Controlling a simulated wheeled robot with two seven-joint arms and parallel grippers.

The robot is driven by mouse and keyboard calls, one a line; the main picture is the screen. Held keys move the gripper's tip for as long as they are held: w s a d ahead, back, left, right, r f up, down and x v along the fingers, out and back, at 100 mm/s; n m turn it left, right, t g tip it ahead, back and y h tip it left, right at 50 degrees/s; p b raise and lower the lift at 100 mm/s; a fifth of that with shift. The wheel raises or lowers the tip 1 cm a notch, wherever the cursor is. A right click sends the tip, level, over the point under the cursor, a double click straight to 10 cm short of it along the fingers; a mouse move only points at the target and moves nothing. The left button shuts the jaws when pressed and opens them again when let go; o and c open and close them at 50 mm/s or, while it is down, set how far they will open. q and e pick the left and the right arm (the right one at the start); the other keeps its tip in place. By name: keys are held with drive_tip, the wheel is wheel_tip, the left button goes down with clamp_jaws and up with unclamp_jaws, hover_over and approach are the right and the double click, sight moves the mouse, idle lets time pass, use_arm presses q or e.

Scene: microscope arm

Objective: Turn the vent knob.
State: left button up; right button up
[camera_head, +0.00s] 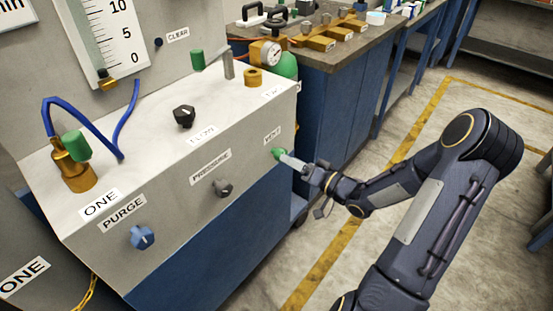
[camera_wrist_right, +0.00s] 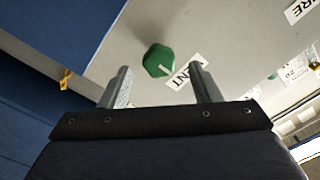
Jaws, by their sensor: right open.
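The green vent knob (camera_head: 276,152) is on the front face of the grey panel box, below the "VENT" label (camera_head: 272,135). In the right wrist view the knob (camera_wrist_right: 158,60) is a green faceted knob with a pale pointer line, beside the label (camera_wrist_right: 187,72). My right gripper (camera_head: 290,160) is at the knob in the head view, and its fingers partly hide it. In the right wrist view the open fingers (camera_wrist_right: 160,86) stand on either side of the knob's line, with the knob just beyond their tips. Contact cannot be told. My left gripper is not in view.
The grey panel box (camera_head: 180,200) also carries a blue purge knob (camera_head: 142,237), a dark pressure knob (camera_head: 222,188) and a black flow knob (camera_head: 184,116) on top. A blue workbench (camera_head: 330,110) stands behind. The floor at the right is open.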

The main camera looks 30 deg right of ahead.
drive_tip(key=shift+x, duration=2.4)
drive_tip(key=shift+d, duration=0.1)
drive_tip(key=shift+c, duration=0.4)
drive_tip(key=c, duration=0.9)
drive_tip(key=shift+b, duration=0.3)
